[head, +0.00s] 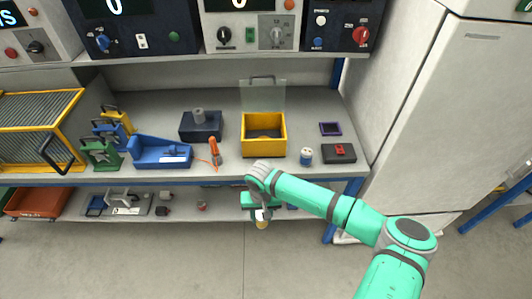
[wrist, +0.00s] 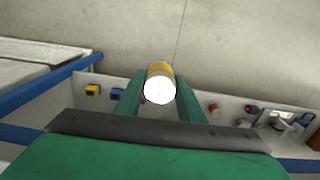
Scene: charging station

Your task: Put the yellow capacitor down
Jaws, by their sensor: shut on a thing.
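The yellow capacitor (wrist: 160,85), a short cylinder with a white end and a yellow side, is held between the two green fingers of my gripper (wrist: 160,98) in the wrist view. In the head view the capacitor (head: 262,222) hangs below my gripper (head: 262,212), in front of the lower shelf and above the floor. My gripper is shut on it. The arm's wrist hides part of the workbench front edge and the lower shelf behind it.
The workbench (head: 225,165) holds an open yellow box (head: 263,147), a blue bin (head: 160,152), a white-and-blue cylinder (head: 306,156), and a dark block with a red top (head: 339,152). The lower shelf (head: 225,205) carries small parts. A grey cabinet (head: 440,110) stands at right.

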